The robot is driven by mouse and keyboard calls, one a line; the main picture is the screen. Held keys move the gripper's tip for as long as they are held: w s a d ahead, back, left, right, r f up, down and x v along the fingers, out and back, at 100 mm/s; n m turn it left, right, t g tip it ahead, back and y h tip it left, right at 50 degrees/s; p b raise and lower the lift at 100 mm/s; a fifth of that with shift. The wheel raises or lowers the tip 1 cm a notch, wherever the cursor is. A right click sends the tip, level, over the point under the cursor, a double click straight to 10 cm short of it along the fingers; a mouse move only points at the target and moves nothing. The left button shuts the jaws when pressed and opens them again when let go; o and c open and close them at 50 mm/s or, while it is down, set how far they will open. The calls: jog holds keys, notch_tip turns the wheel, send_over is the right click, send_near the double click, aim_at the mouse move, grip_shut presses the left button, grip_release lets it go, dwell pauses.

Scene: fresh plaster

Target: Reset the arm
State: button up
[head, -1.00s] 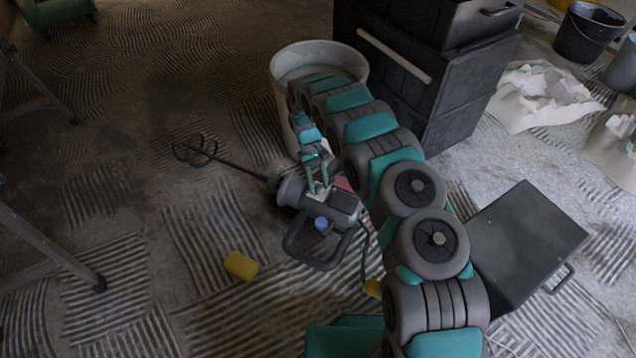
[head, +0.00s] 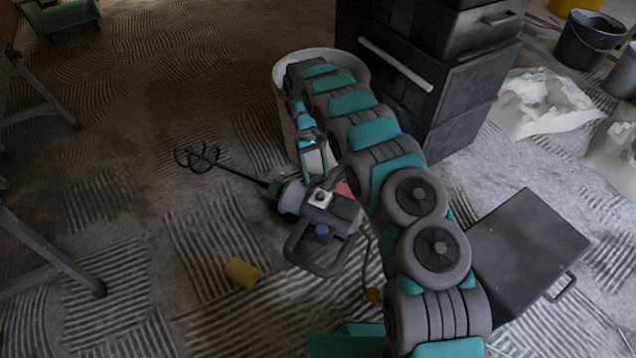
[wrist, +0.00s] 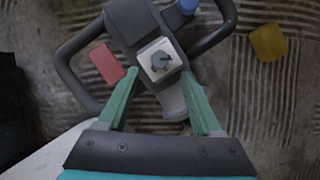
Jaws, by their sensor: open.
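My gripper (head: 315,172) is open and empty above the grey mixer drill (head: 330,228) on the floor. In the wrist view, my two green fingers (wrist: 159,73) stand apart, with a white square plate bearing a grey knob (wrist: 160,60) showing between their tips. A gap between fingers and plate seems to be there, but its size is hard to tell. My arm reaches forward from the lower right and bends down beside the pale bucket (head: 283,75), hiding part of it.
A black tool cabinet (head: 440,90) stands right of the bucket. A black box (head: 530,245) lies at right. Crumpled white sheeting (head: 545,105) lies back right.

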jog(key=shift+w+a+r, duration=0.1)
jog(key=shift+w+r, duration=0.05)
jog(key=shift+r, duration=0.4)
